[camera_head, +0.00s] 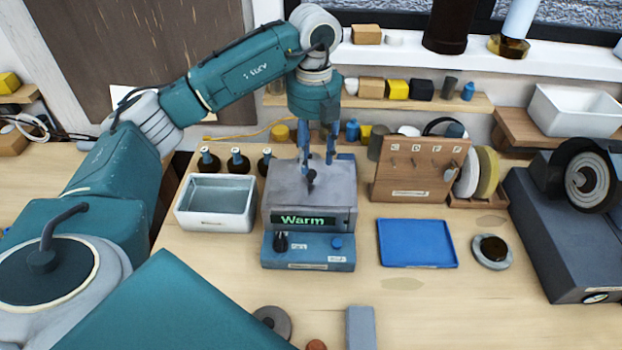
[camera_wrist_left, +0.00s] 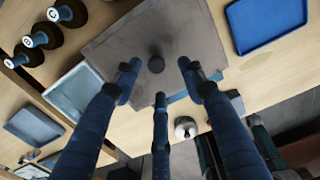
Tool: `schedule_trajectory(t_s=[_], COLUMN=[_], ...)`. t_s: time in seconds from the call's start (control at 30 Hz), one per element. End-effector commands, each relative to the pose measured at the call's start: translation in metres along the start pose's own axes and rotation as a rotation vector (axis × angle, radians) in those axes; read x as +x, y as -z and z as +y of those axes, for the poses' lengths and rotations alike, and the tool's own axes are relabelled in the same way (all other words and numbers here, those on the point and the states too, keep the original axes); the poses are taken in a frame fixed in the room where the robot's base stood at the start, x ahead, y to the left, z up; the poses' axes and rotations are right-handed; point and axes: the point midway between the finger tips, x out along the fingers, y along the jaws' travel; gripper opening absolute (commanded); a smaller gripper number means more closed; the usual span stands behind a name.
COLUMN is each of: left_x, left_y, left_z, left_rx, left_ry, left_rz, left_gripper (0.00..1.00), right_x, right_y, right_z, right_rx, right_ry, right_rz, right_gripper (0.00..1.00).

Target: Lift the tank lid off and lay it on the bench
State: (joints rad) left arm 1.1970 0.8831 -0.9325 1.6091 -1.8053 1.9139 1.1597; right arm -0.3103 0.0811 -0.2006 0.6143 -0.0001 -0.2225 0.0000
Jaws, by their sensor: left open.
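The tank (camera_head: 308,250) stands on the bench (camera_head: 400,300), with a blue front panel and a display reading "Warm". Its grey lid (camera_head: 335,185) is on top, with a small dark knob (camera_head: 310,180) in the middle. The lid (camera_wrist_left: 190,35) and knob (camera_wrist_left: 156,64) also show in the left wrist view. My left gripper (camera_head: 318,160) points down over the lid with its fingers spread, open and empty. In the wrist view its fingertips (camera_wrist_left: 158,76) are spread around the knob; whether they touch it cannot be told. My right gripper is not in view.
A white tub (camera_head: 215,222) stands left of the tank, with dark bottles (camera_head: 238,160) behind. A blue tray (camera_head: 416,243) lies to the right, beside a round dish (camera_head: 492,250). A wooden rack (camera_head: 420,170) stands behind, a grinder (camera_head: 570,220) far right. Bench in front is partly clear.

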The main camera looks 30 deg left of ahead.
Motion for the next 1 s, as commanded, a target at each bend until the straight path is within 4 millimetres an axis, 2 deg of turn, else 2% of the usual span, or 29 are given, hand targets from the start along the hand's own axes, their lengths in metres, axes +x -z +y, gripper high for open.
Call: schedule_trajectory(t_s=[0.17, 0.3, 0.43, 0.67, 0.87, 0.9, 1.0], left_x=[0.016, 0.038, 0.051, 0.053, 0.053, 0.053, 0.052], left_y=[0.002, 0.001, 0.0, 0.0, 0.0, 0.0, 0.0], left_z=[0.006, 0.008, 0.008, 0.007, 0.007, 0.007, 0.007], left_rx=[0.0, 0.0, 0.0, 0.001, 0.001, 0.0, 0.0], left_ry=[-0.004, -0.003, -0.002, 0.0, 0.0, 0.0, 0.001], left_rz=[0.004, 0.003, 0.001, -0.001, 0.0, 0.0, -0.001], left_gripper=[0.41, 0.41, 0.41, 0.41, 0.04, 0.0, 0.0], right_x=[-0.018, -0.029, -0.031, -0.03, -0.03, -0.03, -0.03], right_y=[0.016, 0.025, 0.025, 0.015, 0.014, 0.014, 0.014], right_z=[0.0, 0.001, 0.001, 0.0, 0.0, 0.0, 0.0], right_rx=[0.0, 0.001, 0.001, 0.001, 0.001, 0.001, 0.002], right_ry=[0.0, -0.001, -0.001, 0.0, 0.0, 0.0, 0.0], right_rz=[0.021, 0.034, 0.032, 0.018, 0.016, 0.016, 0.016], right_gripper=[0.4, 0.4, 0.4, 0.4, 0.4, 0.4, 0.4])
